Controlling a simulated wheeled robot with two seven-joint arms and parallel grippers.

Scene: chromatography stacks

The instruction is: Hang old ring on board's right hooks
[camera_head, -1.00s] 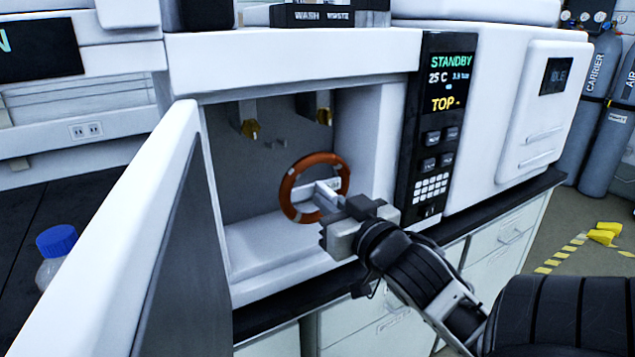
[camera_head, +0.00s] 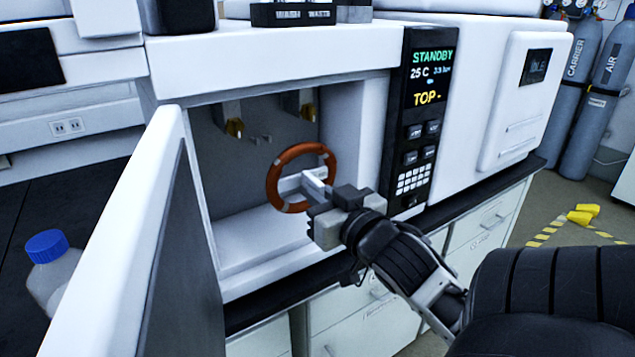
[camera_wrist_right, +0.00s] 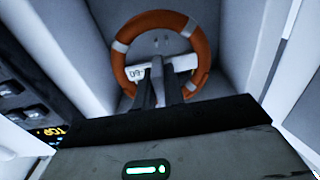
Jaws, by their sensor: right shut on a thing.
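An orange-brown ring (camera_head: 274,195) with pale bands and a pale labelled crossbar is in the open oven chamber. It shows upright in the head view, in front of the chamber's back wall. My right gripper (camera_head: 316,187) reaches in from the right and is shut on the ring at its crossbar. In the right wrist view the ring (camera_wrist_right: 205,55) stands beyond the fingertips (camera_wrist_right: 165,75), facing the camera. The ring looks clear of the chamber floor. My left gripper is not in view.
The white oven door (camera_head: 150,215) stands open at the left. A control panel (camera_head: 417,115) is right of the opening. A blue-capped bottle (camera_head: 47,248) stands at far left. Gas cylinders (camera_head: 598,105) stand at far right.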

